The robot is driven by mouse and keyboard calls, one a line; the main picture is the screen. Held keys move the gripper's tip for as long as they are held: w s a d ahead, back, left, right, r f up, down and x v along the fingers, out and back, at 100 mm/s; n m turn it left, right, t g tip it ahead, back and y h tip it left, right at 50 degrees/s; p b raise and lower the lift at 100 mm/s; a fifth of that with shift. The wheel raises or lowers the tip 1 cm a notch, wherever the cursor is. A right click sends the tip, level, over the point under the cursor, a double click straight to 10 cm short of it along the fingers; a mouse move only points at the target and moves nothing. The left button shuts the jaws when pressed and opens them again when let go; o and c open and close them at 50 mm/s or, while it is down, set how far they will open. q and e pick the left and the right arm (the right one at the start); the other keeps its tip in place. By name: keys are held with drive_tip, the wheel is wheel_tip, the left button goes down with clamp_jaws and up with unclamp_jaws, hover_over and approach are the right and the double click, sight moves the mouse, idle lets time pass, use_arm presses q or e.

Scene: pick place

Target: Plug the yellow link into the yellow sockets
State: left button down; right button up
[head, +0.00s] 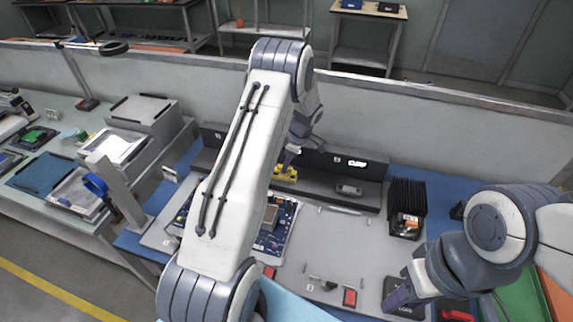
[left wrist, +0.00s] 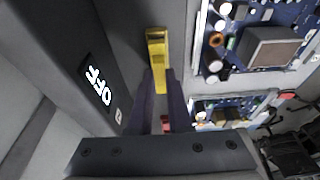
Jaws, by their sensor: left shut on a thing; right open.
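The yellow link (left wrist: 156,50) is between the two dark fingers of my left gripper (left wrist: 158,85), which is shut on it and holds it by its near end. In the head view the yellow link (head: 286,174) shows below my left gripper (head: 291,158), in front of the dark grey fixture. Blue circuit boards (left wrist: 262,45) lie to its right in the left wrist view. A yellowish part (left wrist: 228,116) sits on the lower board; I cannot tell whether it is the yellow sockets. My left arm hides much of the board area in the head view. My right gripper (head: 396,290) is open at the lower right.
The dark fixture with a lit display (head: 357,163) stands along the back of the work area; the display reads OFF in the left wrist view. A black finned block (head: 407,200) stands to the right.

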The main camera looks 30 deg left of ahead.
use_arm(q)
drive_tip(key=shift+b, duration=0.3)
idle(0.4)
drive_tip(key=shift+f, duration=0.1)
idle(0.4)
drive_tip(key=shift+f+b, duration=0.2)
drive_tip(key=shift+b, duration=0.3)
drive_tip(key=shift+f+b, duration=0.4)
drive_tip(key=shift+b, duration=0.05)
idle(0.5)
drive_tip(key=c, duration=0.8)
unclamp_jaws()
drive_tip(key=shift+o, duration=0.4)
drive_tip(key=o, duration=0.6)
